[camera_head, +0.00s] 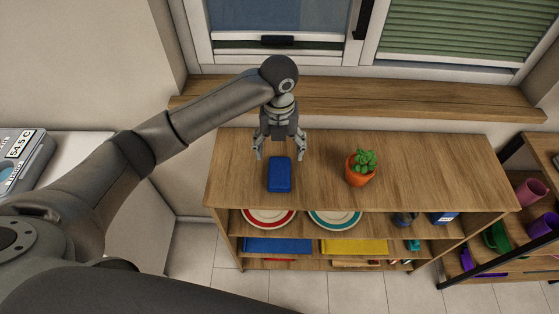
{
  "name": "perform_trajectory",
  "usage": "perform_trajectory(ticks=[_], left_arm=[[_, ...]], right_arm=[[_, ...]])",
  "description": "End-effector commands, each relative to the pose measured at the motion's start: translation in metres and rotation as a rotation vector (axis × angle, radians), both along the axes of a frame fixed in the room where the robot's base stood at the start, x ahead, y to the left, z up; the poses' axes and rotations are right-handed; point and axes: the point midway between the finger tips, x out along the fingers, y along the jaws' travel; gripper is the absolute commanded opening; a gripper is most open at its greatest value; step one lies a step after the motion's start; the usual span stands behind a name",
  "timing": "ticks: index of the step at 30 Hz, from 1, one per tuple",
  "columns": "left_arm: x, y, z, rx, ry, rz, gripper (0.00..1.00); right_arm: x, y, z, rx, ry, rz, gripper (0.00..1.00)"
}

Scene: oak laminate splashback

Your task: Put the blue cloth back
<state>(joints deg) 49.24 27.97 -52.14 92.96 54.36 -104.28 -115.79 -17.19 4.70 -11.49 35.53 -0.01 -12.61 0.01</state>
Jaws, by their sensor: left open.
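A flat blue piece (277,245), which looks like a folded blue cloth, lies on a lower shelf of the wooden shelf unit (420,170), beside a flat yellow one (352,247). A small blue object (279,174) with rounded edges lies on the unit's top; I cannot tell if it is a cloth or a box. My left gripper (279,152) is open and points down over the top, just behind this small blue object. Its fingers are spread with nothing seen between them. My right gripper is not in view.
A cactus in an orange pot (360,170) stands on the top, right of the small blue object. A red-rimmed plate (268,217) and a teal-rimmed plate (335,218) lie below. A wooden sill (400,97) runs behind. The top's right part is clear.

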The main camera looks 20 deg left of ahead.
Motion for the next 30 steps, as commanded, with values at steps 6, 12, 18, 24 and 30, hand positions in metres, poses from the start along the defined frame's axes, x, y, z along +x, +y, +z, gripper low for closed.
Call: perform_trajectory(ticks=[6, 12, 18, 24, 30], left_arm=[[0.0, 0.0, 0.023, 0.0, 0.0, 0.001, 0.78], [0.0, 0.0, 0.026, 0.0, 0.002, 0.0, 0.78], [0.0, 0.0, 0.026, 0.0, 0.001, 0.001, 0.78], [-0.001, -0.001, 0.024, -0.002, 0.002, 0.004, 0.78], [-0.022, -0.021, -0.001, -0.055, -0.006, 0.144, 0.78]], right_arm=[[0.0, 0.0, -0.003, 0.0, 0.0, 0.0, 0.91], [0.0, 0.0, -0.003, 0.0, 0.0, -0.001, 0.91], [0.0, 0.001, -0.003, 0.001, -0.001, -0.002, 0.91], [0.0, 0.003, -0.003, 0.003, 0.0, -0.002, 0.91], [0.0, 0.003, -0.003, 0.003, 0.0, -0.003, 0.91]])
